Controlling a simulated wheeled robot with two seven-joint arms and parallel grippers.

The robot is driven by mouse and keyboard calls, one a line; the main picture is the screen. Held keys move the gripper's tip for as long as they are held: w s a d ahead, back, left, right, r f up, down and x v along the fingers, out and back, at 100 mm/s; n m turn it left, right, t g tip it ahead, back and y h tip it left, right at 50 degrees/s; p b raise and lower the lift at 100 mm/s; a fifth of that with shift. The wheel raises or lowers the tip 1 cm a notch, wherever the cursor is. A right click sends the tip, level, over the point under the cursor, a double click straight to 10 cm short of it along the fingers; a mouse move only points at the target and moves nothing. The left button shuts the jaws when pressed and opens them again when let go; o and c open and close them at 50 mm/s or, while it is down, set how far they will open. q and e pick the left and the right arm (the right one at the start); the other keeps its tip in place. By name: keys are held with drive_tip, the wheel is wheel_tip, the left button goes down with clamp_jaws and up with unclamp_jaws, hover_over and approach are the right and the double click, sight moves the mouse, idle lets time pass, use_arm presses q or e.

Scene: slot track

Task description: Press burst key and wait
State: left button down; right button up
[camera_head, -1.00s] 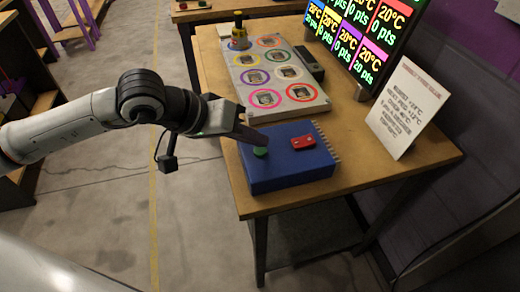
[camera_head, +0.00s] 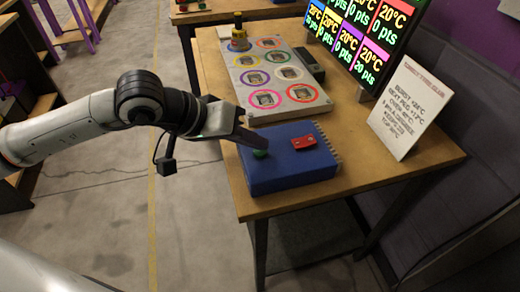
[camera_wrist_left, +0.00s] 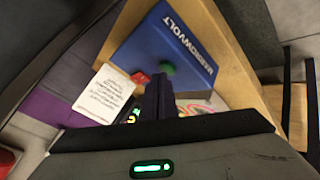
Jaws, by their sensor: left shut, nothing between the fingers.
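A blue box (camera_head: 292,177) lies on the wooden table and carries a green button (camera_head: 261,154) and a red key (camera_head: 303,142). My left gripper (camera_head: 263,145) is shut and empty, its fingertips right at the green button. In the left wrist view the shut fingers (camera_wrist_left: 158,97) end just short of the green button (camera_wrist_left: 167,67) in the picture. I cannot tell whether they touch it. The red key also shows in the left wrist view (camera_wrist_left: 139,77), beside the fingers. My right gripper is not in view.
Behind the box lies a grey board (camera_head: 285,110) with coloured rings and a yellow-and-grey device (camera_head: 239,38) at its far end. A lit screen (camera_head: 352,40) and a printed white card (camera_head: 408,107) stand on the right side of the table.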

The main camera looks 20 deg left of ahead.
sight(254, 153)
use_arm(q)
drive_tip(key=shift+f+b, duration=0.35)
drive_tip(key=shift+b, duration=0.1)
idle(0.4)
drive_tip(key=shift+r, duration=0.85)
drive_tip(key=shift+r, duration=0.1)
drive_tip(key=shift+r+p, duration=1.3)
drive_tip(key=shift+r, duration=1.2)
drive_tip(key=shift+f, duration=0.1)
